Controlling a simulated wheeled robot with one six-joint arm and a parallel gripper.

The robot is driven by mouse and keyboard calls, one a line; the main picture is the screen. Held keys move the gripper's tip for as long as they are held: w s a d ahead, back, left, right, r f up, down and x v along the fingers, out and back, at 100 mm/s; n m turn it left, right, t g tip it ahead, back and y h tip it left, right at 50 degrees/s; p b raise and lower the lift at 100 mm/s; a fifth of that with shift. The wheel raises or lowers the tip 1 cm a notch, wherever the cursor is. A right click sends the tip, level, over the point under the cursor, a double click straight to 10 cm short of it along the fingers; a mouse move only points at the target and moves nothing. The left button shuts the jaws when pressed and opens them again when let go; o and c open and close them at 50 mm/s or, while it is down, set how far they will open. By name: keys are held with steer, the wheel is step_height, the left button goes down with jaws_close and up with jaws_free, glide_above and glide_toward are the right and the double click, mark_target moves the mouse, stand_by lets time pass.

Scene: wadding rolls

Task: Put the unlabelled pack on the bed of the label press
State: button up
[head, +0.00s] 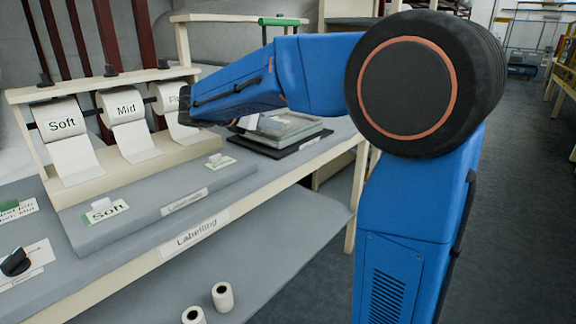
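My arm reaches left across the bench, and its dark end (186,106) is in front of the roll at the right of the label rack. My gripper's fingers are not clearly visible, so I cannot tell whether they are open or hold anything. A flat, greyish, clear-looking pack (284,124) lies on a dark flat plate (305,144) on the bench, partly hidden by my forearm. I can make out no label on the part that shows. I cannot tell whether this plate is the press bed.
A cream rack (60,180) holds label rolls marked Soft (60,124) and Mid (126,109), and a partly hidden one. A card marked Soft (106,212) lies on the grey raised bench strip (150,212). White rolls (222,296) stand on the lower shelf. The floor at right is clear.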

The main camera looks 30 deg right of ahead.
steer(key=s+f+m+g+y, duration=0.1)
steer(key=s+f+m+y, duration=0.3)
steer(key=s, duration=0.7)
steer(key=s+f+m+y, duration=0.3)
steer(key=s+f+m, duration=0.3)
steer(key=s, duration=0.4)
steer(key=s+a+f+m+y, duration=0.3)
steer(key=s+a+f+m, duration=0.1)
steer(key=s+f+m, duration=0.1)
steer(key=s+a+f+m+t+y, duration=0.1)
steer(key=s+a+f+m+y, duration=0.1)
steer(key=s+a+f+m, duration=0.2)
steer(key=s+f+m, duration=0.1)
steer(key=s+m, duration=0.2)
steer(key=s, duration=0.3)
steer(key=shift+f+y, duration=0.2)
steer(key=shift+y, duration=0.2)
